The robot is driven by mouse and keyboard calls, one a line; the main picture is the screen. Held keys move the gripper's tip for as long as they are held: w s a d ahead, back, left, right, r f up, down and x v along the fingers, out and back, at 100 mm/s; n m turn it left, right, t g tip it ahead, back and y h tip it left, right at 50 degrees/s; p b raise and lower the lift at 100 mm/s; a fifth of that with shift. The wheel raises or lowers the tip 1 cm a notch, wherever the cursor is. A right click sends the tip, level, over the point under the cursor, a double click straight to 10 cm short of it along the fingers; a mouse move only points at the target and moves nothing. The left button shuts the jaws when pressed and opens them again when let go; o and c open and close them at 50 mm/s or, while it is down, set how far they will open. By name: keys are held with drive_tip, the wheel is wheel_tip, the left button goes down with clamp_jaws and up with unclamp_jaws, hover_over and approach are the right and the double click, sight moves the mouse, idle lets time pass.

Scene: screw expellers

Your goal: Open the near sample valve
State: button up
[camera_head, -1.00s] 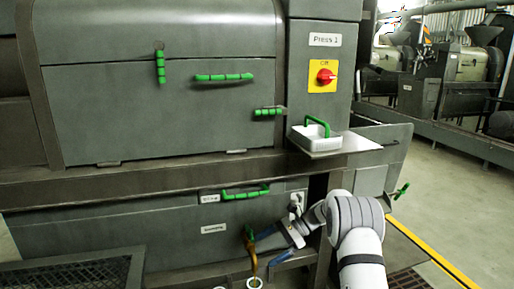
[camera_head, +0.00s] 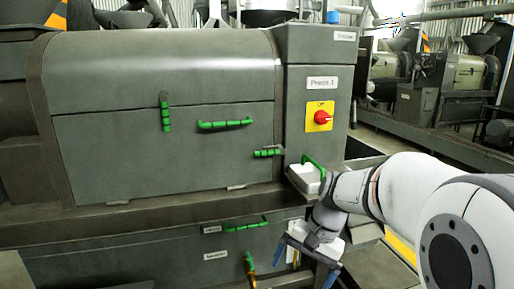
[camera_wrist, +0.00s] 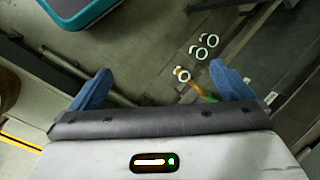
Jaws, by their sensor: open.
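A sample valve with a green handle (camera_head: 249,262) shows low on the front of the press, with a yellow-brown part below it cut by the frame's bottom edge. In the wrist view its green part (camera_wrist: 210,98) is beside the right fingertip, and the yellow-brown part (camera_wrist: 190,83) runs to a white ring (camera_wrist: 182,75). I cannot tell whether this is a spout or flowing oil, nor how the handle is turned. My gripper (camera_head: 306,262), with blue fingertips, is open and empty, to the right of the valve in the head view. The fingers also show in the wrist view (camera_wrist: 160,85).
Green bar handles are on the press cover (camera_head: 225,124) and lower panel (camera_head: 246,225). A white tray with a green handle (camera_head: 306,178) sits on a ledge above my gripper. A red switch (camera_head: 323,117) is on the cabinet. More white rings (camera_wrist: 202,53) lie below.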

drive_tip(key=s+d+r+n+t+h+p, duration=0.1)
drive_tip(key=s+d+r+n+p, duration=0.1)
drive_tip(key=s, duration=0.4)
drive_tip(key=s+d+r+n+t+h+p, duration=0.2)
drive_tip(key=s+d+r+n+p, duration=0.1)
drive_tip(key=s, duration=0.4)
wheel_tip(320, 180, up, 2)
drive_tip(key=shift+s+r+h+p, duration=0.15)
drive_tip(key=shift+h+p, duration=0.15)
drive_tip(key=shift+p, duration=0.4)
